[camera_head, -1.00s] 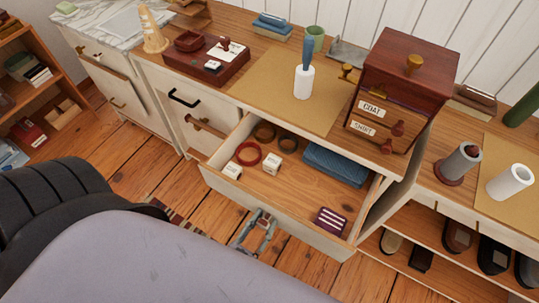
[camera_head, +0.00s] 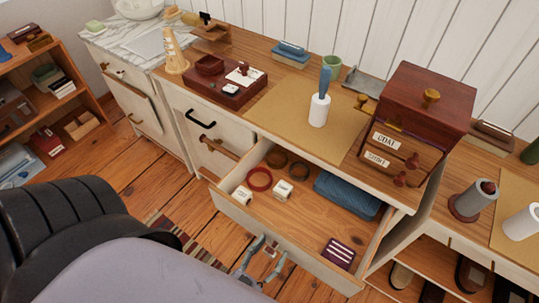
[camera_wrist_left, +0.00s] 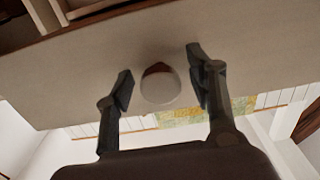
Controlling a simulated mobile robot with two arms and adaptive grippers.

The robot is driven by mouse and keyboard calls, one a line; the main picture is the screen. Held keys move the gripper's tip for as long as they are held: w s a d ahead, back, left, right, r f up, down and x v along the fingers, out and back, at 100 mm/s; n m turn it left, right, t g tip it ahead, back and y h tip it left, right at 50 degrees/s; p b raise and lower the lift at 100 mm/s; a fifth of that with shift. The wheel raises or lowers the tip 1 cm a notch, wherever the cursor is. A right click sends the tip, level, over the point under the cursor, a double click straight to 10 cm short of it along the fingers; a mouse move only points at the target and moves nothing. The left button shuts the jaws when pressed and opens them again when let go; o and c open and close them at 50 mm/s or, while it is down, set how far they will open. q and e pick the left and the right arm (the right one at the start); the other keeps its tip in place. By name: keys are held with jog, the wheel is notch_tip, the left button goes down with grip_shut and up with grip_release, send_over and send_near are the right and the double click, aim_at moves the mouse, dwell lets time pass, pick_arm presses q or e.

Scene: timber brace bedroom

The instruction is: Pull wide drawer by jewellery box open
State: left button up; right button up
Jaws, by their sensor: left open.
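The wide drawer (camera_head: 300,240) stands pulled out, below the worktop that carries the dark wooden box with small labelled drawers (camera_head: 425,105). My left gripper (camera_head: 265,257) is low at the outside of the drawer front. In the left wrist view the gripper (camera_wrist_left: 160,88) is open, its fingers on either side of a round pale knob (camera_wrist_left: 158,92) with a brown patch, with gaps visible on both sides. The drawer front (camera_wrist_left: 70,75) fills the upper part of that view. My right gripper is not in view.
The drawer holds a folded blue cloth (camera_head: 346,194), a red ring (camera_head: 259,180), small white boxes and a purple striped item (camera_head: 339,253). Open wooden floor (camera_head: 160,180) lies left of the drawer.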

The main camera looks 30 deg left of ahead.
pick_arm(q)
jog(key=s, duration=1.2)
jog(key=shift+a, duration=0.2)
